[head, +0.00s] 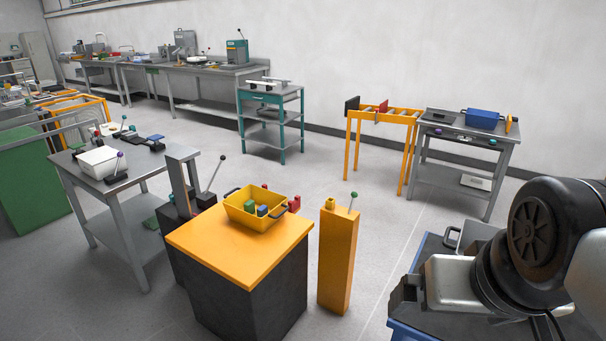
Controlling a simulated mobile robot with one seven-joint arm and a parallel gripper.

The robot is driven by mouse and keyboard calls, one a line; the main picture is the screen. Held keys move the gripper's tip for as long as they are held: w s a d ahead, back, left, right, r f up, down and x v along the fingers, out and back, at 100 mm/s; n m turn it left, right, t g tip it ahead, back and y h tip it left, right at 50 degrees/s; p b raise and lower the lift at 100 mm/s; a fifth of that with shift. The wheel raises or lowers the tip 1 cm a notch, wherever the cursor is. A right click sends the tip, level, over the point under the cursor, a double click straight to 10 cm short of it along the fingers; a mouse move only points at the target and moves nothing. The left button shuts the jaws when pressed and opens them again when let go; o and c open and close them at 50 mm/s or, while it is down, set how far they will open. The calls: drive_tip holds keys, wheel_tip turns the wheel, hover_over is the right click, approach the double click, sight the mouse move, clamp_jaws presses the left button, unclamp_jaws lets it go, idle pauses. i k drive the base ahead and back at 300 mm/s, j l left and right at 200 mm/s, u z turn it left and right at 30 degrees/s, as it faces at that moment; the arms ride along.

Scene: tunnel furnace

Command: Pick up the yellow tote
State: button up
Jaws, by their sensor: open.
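The yellow tote (236,211) is an open box with a dark handle at each end. It stands upright on the orange top of a dark pedestal (215,245), near the middle of the head view. Small green, blue and red blocks show in or right at the tote. My arm (545,235) fills the lower right of the view, well to the right of the tote. The fingers of my gripper do not show, and nothing of mine touches the tote.
An orange post (337,262) with a green-knobbed lever stands just right of the pedestal. A grey table (130,188) with a white bin (100,163) is to its left. A blue bin (482,119) sits on a bench at the back right. Open floor lies behind the pedestal.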

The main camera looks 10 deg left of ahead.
sight(276, 205)
drive_tip(key=k+j+u, duration=0.15)
drive_tip(key=u, duration=0.2)
drive_tip(key=k+j+u, duration=0.15)
drive_tip(key=j+u, duration=0.2)
drive_tip(key=l+z, duration=0.1)
drive_tip(key=z, duration=1.5)
drive_tip(key=u, duration=1.6)
